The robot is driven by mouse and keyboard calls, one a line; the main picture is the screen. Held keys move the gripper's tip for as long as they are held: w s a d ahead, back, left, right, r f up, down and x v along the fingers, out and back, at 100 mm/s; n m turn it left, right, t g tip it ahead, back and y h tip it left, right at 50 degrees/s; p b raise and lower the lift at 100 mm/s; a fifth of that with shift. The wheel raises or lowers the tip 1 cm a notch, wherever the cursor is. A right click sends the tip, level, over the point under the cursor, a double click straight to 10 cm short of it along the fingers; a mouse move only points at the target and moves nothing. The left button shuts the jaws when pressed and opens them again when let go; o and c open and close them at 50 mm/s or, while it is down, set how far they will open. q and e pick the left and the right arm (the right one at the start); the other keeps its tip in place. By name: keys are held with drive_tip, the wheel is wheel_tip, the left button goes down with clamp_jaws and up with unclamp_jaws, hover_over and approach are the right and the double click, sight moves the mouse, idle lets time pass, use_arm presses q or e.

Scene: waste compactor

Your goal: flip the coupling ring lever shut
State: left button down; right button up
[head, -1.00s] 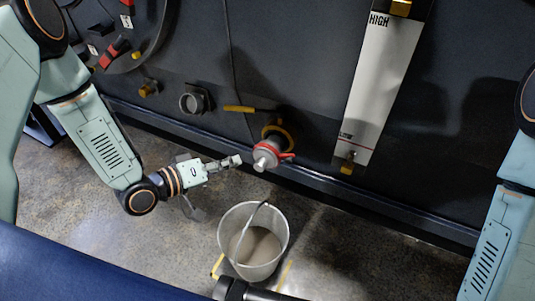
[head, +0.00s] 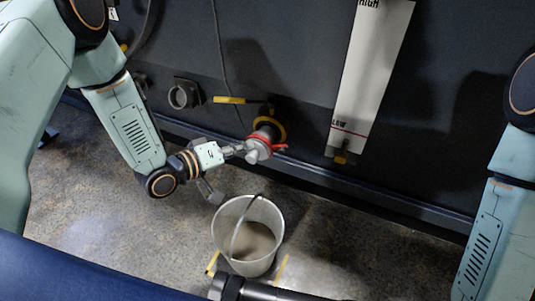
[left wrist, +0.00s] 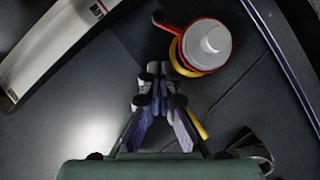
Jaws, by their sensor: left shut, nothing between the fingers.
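The grey coupling (head: 259,147) sticks out low from the dark panel, with a yellow ring behind it. Its red ring lever (head: 279,147) points to the right in the head view. In the left wrist view the coupling's round end (left wrist: 208,42) faces the camera, and the red lever (left wrist: 166,25) reaches out to its left. My left gripper (head: 240,150) is shut and empty, at the coupling's left side in the head view. In the left wrist view its fingertips (left wrist: 156,70) are just below and left of the coupling; I cannot tell whether they touch it.
A metal bucket (head: 216,230) with dull contents stands on the floor below the coupling. A yellow handle (head: 229,100) and a round dark port (head: 183,94) are on the panel up and left. A white HIGH/LOW gauge (head: 372,75) is at the right.

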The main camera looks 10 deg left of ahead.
sight(282, 146)
use_arm(q)
drive_tip(key=w+d+f, duration=0.1)
drive_tip(key=w+d+f+b, duration=0.1)
drive_tip(key=d, duration=0.1)
drive_tip(key=w+d+f+b, duration=0.1)
drive_tip(key=shift+w+d, duration=0.15)
drive_tip(key=shift+d, duration=0.1)
drive_tip(key=shift+w+d+f+b, duration=0.1)
drive_tip(key=shift+d+f+b, duration=0.15)
drive_tip(key=shift+d+b, duration=0.2)
use_arm(e)
drive_tip(key=shift+f, duration=1.65)
use_arm(q)
drive_tip(key=shift+d+f+m+y+p, duration=0.4)
drive_tip(key=shift+m+p, duration=0.1)
drive_tip(key=shift+p, duration=0.15)
use_arm(e)
drive_tip(key=shift+d+r, duration=0.25)
drive_tip(key=shift+r, duration=0.35)
